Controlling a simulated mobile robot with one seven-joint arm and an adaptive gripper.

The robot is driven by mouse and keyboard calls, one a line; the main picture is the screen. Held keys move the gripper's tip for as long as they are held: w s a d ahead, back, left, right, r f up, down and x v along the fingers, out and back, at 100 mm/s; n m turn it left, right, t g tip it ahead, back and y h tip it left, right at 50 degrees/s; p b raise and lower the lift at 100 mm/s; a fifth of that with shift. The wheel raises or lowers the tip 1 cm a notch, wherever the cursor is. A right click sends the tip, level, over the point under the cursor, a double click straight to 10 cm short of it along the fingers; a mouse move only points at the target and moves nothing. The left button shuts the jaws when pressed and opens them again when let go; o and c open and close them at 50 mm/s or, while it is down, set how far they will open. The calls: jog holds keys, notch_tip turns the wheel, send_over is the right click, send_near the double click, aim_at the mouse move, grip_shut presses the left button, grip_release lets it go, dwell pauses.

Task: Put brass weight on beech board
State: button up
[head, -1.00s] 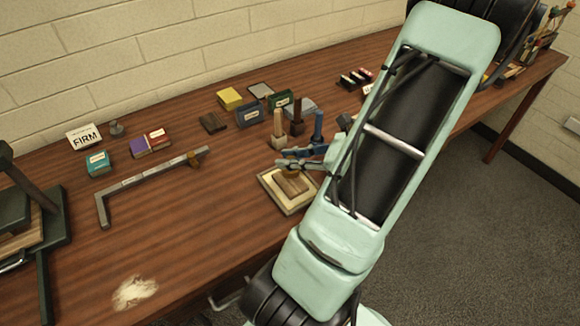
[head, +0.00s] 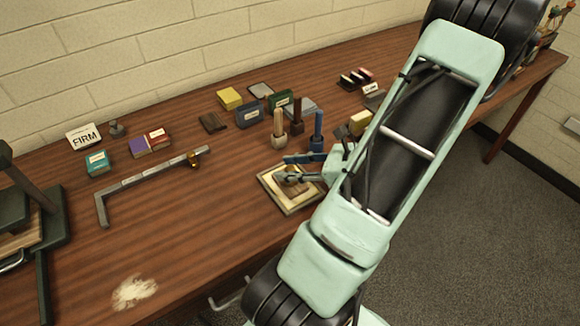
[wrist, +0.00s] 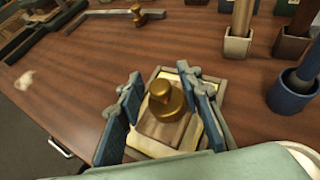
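The brass weight (wrist: 167,104), with a round base and knob, stands upright on a brown wooden block, which I take as the beech board (wrist: 160,133). The block lies in a shallow cream tray with a pale rim (head: 291,210). My gripper (wrist: 160,75) straddles the weight. Its two blue-padded fingers are spread, and gaps show between the pads and the weight. In the head view my gripper (head: 285,169) is low over the tray and hides much of the weight and block.
Handled tools in pots (head: 279,140) stand close behind the tray. A pale stain (head: 134,291) marks the otherwise clear table front-left.

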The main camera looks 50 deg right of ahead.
jog(key=shift+r, duration=0.25)
jog(key=v, duration=1.2)
jog(key=shift+f, duration=0.15)
